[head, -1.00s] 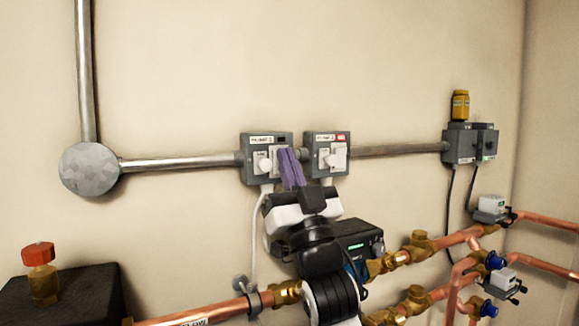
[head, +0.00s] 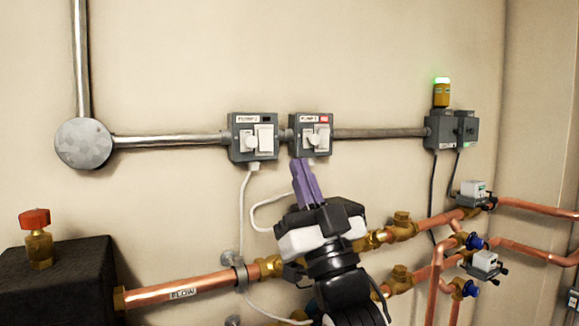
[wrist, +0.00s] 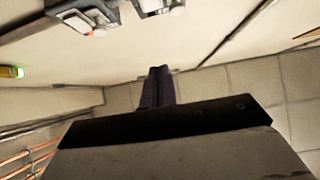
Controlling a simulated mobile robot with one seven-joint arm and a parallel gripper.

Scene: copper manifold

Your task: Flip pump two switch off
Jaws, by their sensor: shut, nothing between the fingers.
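Two grey switch boxes are on the wall conduit, the left box (head: 253,137) and the right box (head: 310,135). Both labels read PUMP, but I cannot read the numbers surely. Each has a white round knob, the left knob (head: 252,142) and the right knob (head: 313,139), beside a white plate. The left box's indicator window is dark; the right one shows red. My gripper (head: 299,165), with purple fingers, is shut and empty, its tips just below the right box; whether they touch it is unclear. The shut fingers also show in the wrist view (wrist: 158,72).
An orange lamp (head: 441,93) glows green above grey boxes at the right. Copper pipes (head: 195,289) with brass valves run below. A white cable (head: 245,205) hangs from the left box. The wall above the switches is clear.

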